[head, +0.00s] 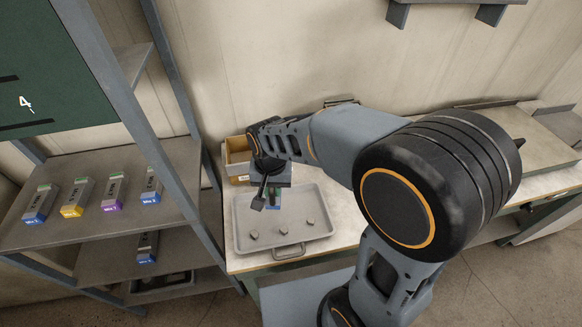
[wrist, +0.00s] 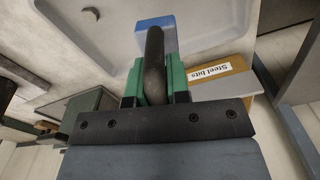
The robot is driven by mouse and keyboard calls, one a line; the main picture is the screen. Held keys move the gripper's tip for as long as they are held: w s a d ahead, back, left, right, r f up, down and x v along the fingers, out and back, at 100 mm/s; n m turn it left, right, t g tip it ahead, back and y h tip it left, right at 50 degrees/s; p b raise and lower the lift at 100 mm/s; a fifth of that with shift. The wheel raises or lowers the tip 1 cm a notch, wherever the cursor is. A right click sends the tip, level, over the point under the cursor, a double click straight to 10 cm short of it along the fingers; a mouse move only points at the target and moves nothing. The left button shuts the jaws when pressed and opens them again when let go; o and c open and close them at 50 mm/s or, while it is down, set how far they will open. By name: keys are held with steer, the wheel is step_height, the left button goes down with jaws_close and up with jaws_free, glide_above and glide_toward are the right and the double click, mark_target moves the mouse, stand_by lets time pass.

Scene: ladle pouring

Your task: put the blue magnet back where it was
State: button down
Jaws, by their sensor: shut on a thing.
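My gripper (wrist: 155,82) is shut on the dark rounded handle of the blue magnet, with green fingers on both sides of it. The magnet's blue block (wrist: 170,36) shows beyond the fingertips in the wrist view. In the head view the gripper (head: 272,192) is at the back part of the grey tray (head: 240,238), and a bit of the magnet's blue (head: 273,204) shows below it. My wrist covers much of the magnet there. I cannot tell how far it is above the tray.
Several labelled Mix packs (head: 75,197) stand on the left shelf.

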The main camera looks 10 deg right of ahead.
steer(key=w+d+r+n, duration=0.1)
steer(key=w+d+r, duration=0.15)
steer(key=d, duration=0.35)
steer(key=w+d+r+n, duration=0.2)
steer(key=w+d, duration=0.2)
steer(key=d, duration=0.2)
steer(key=w+f+p, duration=0.1)
steer(key=w+f, duration=0.2)
steer(key=w, duration=0.1)
steer(key=w+f+p, duration=0.1)
steer(key=w+f, duration=0.2)
steer(key=w, duration=0.2)
steer(key=w+f+p, duration=0.1)
steer(key=w+f, duration=0.2)
steer(key=w, duration=0.1)
steer(key=shift+w+f+p, duration=0.3)
steer(key=shift+f, duration=0.05)
steer(key=shift+f+p, duration=0.6)
steer(key=shift+f, duration=0.95)
steer(key=shift+f, duration=0.15)
steer(key=c, duration=1.1)
jaws_free()
